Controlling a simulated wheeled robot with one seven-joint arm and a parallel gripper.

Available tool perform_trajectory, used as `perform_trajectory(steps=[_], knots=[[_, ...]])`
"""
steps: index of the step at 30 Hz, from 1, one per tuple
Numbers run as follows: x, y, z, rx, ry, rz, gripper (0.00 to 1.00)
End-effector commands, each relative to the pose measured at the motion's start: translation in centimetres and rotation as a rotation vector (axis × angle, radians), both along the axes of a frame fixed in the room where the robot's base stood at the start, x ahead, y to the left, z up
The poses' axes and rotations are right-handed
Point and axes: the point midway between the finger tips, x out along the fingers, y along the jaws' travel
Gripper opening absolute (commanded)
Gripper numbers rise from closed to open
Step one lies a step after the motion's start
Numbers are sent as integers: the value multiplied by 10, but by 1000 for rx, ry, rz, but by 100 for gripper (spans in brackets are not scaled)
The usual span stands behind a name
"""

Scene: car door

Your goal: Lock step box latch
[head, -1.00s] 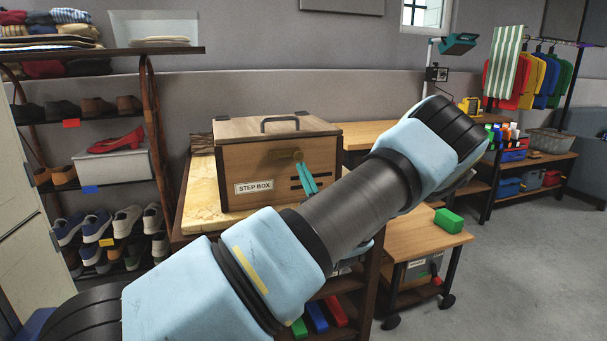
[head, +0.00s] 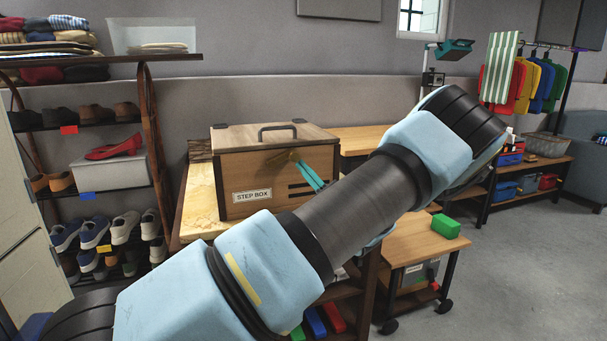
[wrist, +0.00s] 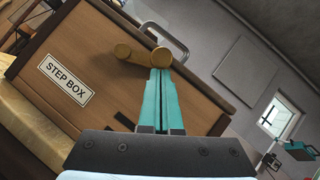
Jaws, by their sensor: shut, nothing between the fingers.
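The wooden step box (head: 238,178) stands on a light-topped table in the head view. Its front, with the "STEP BOX" label (wrist: 66,79), shows tilted in the wrist view. A brass latch (wrist: 133,54) with a round knob end sits high on the front; in the head view the latch (head: 282,160) is small and partly hidden. My gripper (wrist: 160,70) has its two teal fingers shut together and empty. Their tips are right at the knob end of the latch, just below it in the wrist view. Whether they touch is unclear. The gripper (head: 298,163) also shows in the head view.
The box lid carries a dark handle (head: 278,129). Dark slots mark the box front below the fingers. A shoe rack (head: 150,130) stands at left. A wheeled cart (head: 415,243) with a green block (head: 446,226) is at right. Open floor lies at far right.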

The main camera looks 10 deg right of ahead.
Motion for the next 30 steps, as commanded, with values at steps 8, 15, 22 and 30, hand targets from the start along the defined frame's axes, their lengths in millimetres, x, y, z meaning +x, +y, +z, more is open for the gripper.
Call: perform_trajectory(steps=[8, 15, 22, 30], knots=[[0, 0, 24, -264, -36, 0, 0], [-1, 5, 40, -490, -65, -1, 0], [-2, 13, 54, -707, -93, 0, 0], [-3, 24, 66, -933, -122, 0, 0]])
